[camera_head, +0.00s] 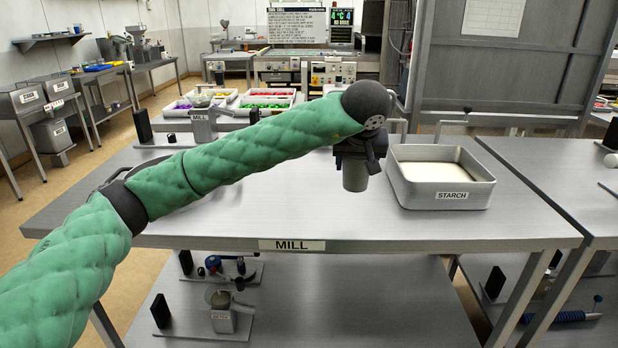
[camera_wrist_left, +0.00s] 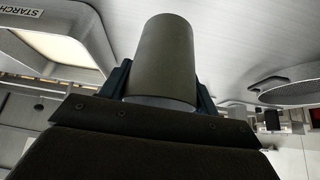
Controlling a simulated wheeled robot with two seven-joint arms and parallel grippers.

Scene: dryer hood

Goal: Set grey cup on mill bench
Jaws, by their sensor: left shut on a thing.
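The grey cup (camera_head: 355,175) is a plain cylinder held below my left gripper (camera_head: 358,150), over the mill bench (camera_head: 290,218). In the left wrist view the cup (camera_wrist_left: 165,62) sits between the two dark fingers of my left gripper (camera_wrist_left: 160,85), which are shut on it. The cup is just left of the starch tray in the head view. I cannot tell whether its base touches the bench top. The mill bench is a grey metal table with a MILL label on its front edge. My right gripper is not in view.
The grey starch tray (camera_head: 440,195) with pale contents stands right of the cup. A small mill device (camera_head: 203,122) and trays of coloured material (camera_head: 265,105) stand at the back left. The front left and middle of the bench top are clear. Another bench (camera_head: 575,185) adjoins on the right.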

